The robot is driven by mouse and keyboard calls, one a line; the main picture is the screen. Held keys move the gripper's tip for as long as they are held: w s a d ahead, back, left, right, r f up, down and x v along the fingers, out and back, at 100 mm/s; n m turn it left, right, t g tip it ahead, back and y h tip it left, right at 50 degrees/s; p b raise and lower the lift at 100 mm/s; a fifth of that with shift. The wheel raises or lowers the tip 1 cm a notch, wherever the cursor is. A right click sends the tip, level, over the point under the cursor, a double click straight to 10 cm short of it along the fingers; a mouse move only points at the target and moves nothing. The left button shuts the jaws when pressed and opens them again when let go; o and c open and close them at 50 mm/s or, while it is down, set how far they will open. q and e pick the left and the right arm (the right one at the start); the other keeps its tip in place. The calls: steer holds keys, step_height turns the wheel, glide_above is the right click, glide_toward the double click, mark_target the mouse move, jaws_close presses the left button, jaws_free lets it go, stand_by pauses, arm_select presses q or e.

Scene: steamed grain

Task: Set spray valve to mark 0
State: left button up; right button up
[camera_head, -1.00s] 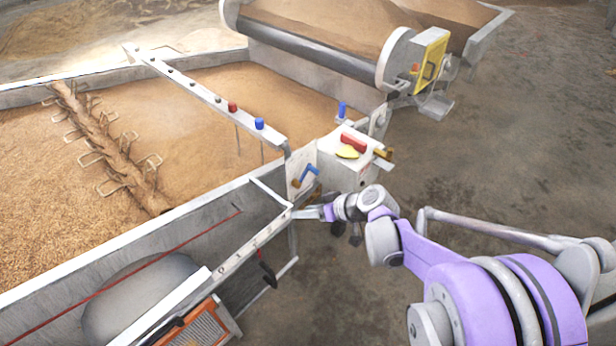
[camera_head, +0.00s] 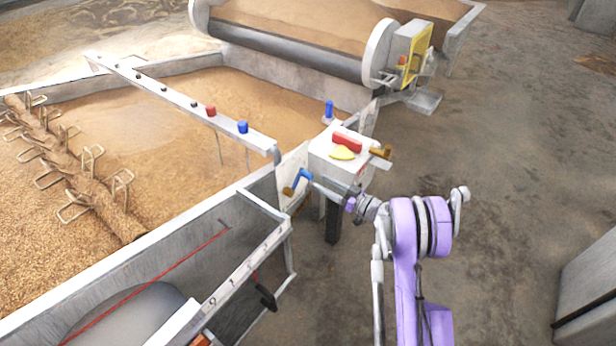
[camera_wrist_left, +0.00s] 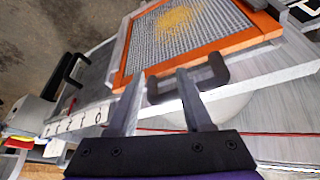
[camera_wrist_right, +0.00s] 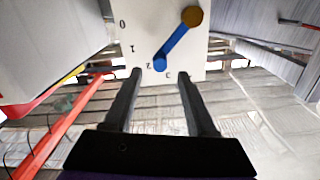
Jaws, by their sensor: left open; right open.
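The spray valve is a blue lever (camera_wrist_right: 176,42) on a brass hub (camera_wrist_right: 192,16), set on a white plate (camera_wrist_right: 137,22) marked 0 to 3. In the right wrist view the lever's free end lies by marks 2 and 3, away from 0. My right gripper (camera_wrist_right: 160,73) is open, its two fingers just short of that end, one on either side. The blue lever (camera_head: 303,177) also shows in the head view, with my right gripper (camera_head: 316,187) close by it. My left gripper (camera_wrist_left: 159,73) is open and empty; the head view does not show it.
An orange-framed mesh tray (camera_wrist_left: 128,62) with black handles lies before my left gripper, beside a numbered scale strip (camera_wrist_left: 75,122). A control box (camera_head: 330,165) with red and yellow parts stands close behind the lever. A grain bed (camera_head: 180,120) fills the left.

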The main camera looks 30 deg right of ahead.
mark_target(312, 178)
steer(key=x, duration=0.6)
steer(key=shift+w+a, duration=0.15)
steer(key=shift+w, duration=0.15)
jaws_close()
steer(key=shift+f, duration=0.1)
stand_by(1.0)
